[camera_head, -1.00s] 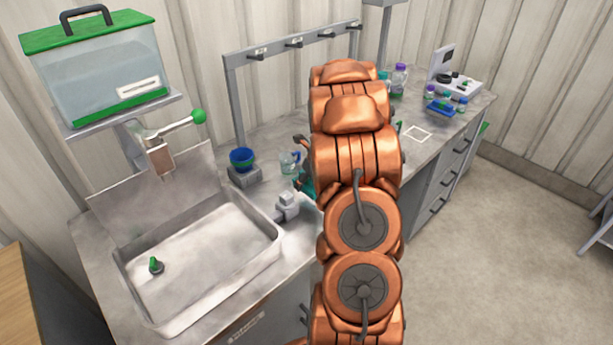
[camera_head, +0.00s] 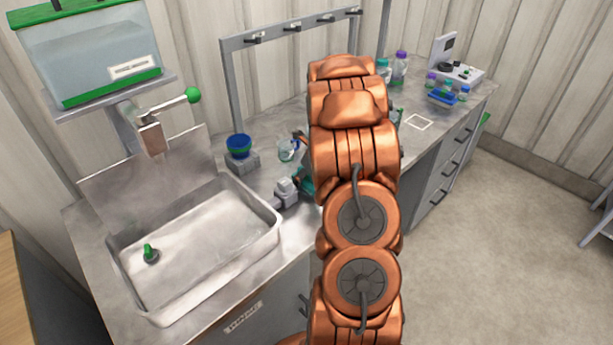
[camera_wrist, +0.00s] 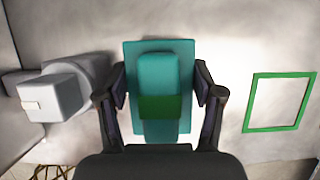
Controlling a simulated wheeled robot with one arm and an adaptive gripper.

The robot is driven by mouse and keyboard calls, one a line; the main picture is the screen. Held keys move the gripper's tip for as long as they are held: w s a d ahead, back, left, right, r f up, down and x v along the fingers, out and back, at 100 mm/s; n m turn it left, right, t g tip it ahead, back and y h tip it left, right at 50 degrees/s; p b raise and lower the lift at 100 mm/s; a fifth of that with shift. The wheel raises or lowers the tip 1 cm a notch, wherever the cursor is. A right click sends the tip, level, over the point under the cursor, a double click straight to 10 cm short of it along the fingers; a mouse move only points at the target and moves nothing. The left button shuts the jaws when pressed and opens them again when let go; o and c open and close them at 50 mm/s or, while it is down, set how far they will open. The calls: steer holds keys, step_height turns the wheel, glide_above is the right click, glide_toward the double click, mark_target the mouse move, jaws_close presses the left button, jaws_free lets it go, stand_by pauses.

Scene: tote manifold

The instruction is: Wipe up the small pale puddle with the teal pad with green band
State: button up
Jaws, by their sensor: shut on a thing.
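The teal pad (camera_wrist: 132,60) with a green band (camera_wrist: 160,107) across its raised grip is upright in the wrist view, between the two fingers of my gripper (camera_wrist: 160,85). My gripper is shut on its grip. The pad is over the grey worktop; whether it touches the surface I cannot tell. In the head view my orange arm covers most of the gripper, and only a bit of teal (camera_head: 306,187) shows beside it. I cannot make out the small pale puddle in either view; the worktop has pale, mottled patches.
A grey block-like fixture (camera_wrist: 55,95) stands left of the pad, and a green square outline (camera_wrist: 280,102) lies to the right. The sink (camera_head: 195,255), a blue cup (camera_head: 239,144) and a clear beaker (camera_head: 287,150) are left of my arm. Bottles (camera_head: 400,68) stand farther back.

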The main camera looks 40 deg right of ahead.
steer(key=shift+f, duration=1)
stand_by(0.4)
steer(key=shift+a, duration=0.15)
